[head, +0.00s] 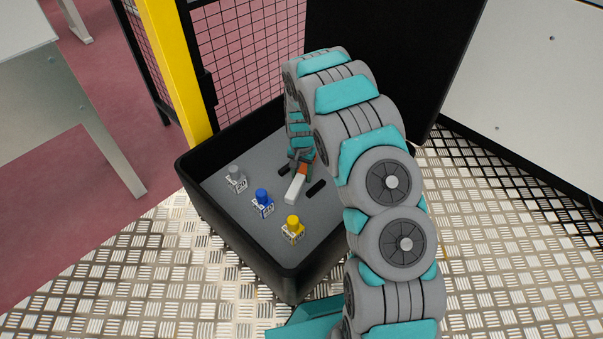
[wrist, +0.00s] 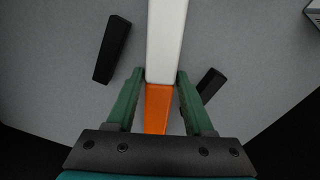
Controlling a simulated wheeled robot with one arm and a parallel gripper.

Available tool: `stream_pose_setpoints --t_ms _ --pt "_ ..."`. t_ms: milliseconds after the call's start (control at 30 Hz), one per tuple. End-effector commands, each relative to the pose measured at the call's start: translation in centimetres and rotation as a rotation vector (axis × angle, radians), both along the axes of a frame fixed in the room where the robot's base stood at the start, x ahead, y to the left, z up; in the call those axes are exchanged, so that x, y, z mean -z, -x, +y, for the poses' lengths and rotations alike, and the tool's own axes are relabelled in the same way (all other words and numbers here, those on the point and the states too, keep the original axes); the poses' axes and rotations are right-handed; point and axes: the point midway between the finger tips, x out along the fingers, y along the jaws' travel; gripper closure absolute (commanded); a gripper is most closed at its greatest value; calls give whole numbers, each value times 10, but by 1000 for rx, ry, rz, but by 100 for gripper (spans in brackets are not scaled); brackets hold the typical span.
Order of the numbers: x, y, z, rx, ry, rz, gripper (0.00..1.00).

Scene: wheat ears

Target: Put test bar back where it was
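The test bar, with a white body (head: 296,187) and an orange end, is at the middle of the black open bin (head: 249,249). In the wrist view the white part (wrist: 165,40) runs up out of the picture, and the orange part (wrist: 157,108) lies between my fingers. My gripper (head: 303,160) reaches down into the bin at the orange end; in the wrist view its green fingers (wrist: 161,74) close in on both sides of the bar at the white-orange joint. I cannot tell whether the bar touches the bin floor.
Two black blocks lie on either side of the bar, left (wrist: 112,49) and right (wrist: 210,85). Bottles with grey (head: 236,180), blue (head: 263,203) and yellow (head: 293,230) caps stand along the bin's left and near side. A yellow post (head: 174,60) and mesh fence rise behind.

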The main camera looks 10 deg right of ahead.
Motion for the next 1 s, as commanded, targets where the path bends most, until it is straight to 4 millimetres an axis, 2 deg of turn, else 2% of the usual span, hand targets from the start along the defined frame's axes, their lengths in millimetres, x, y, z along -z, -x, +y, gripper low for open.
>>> stream_pose_setpoints --t_ms 33,167,567,767,1000 --pt "0 0 0 0 0 0 41" --pt "0 0 0 0 0 0 28" --pt "-7 0 0 0 0 -1 28" --pt "-32 -1 0 1 0 -4 28" --pt "-82 -2 0 1 -1 -4 28"
